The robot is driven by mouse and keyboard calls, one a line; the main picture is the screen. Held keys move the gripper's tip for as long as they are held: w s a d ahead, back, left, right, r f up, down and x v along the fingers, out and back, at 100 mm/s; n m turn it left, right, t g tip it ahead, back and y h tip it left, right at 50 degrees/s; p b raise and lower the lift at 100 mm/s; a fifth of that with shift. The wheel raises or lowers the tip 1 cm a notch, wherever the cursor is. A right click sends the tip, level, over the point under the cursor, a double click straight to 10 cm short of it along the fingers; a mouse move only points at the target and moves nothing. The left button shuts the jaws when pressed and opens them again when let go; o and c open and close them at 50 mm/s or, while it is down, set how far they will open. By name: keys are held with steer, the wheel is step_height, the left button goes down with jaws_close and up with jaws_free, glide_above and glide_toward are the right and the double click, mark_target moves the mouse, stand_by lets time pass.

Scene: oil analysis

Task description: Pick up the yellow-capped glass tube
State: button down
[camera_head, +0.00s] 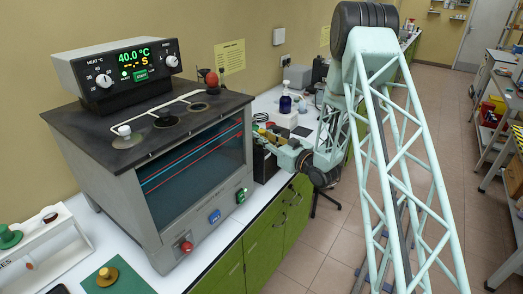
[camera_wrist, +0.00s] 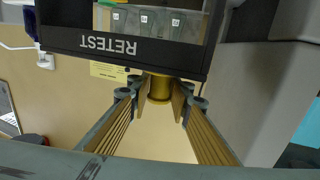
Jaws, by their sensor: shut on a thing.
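The yellow cap (camera_wrist: 159,87) of the glass tube shows in the middle of the wrist view, between my fingertips. My gripper (camera_wrist: 160,98) is shut on this cap from both sides. The glass below the cap is hidden, so I cannot tell whether the tube still sits in the rack. A dark rack marked RETEST (camera_wrist: 112,44) lies right beside the fingertips and shows upside down. In the head view my gripper (camera_head: 273,138) is small, just right of the grey heater box, and the cap cannot be told apart there.
The grey heater box (camera_head: 165,215) with a glass front and a control panel (camera_head: 120,76) stands close to the left of my gripper. A blue bottle (camera_head: 285,101) stands behind on the white bench. Several clear vials (camera_wrist: 150,22) sit in the RETEST rack. The aisle floor (camera_head: 310,240) is open.

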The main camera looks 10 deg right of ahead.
steer(key=shift+r, duration=0.1)
step_height(320, 180, up, 18)
stand_by(1.3)
steer(key=shift+d, duration=0.1)
stand_by(0.6)
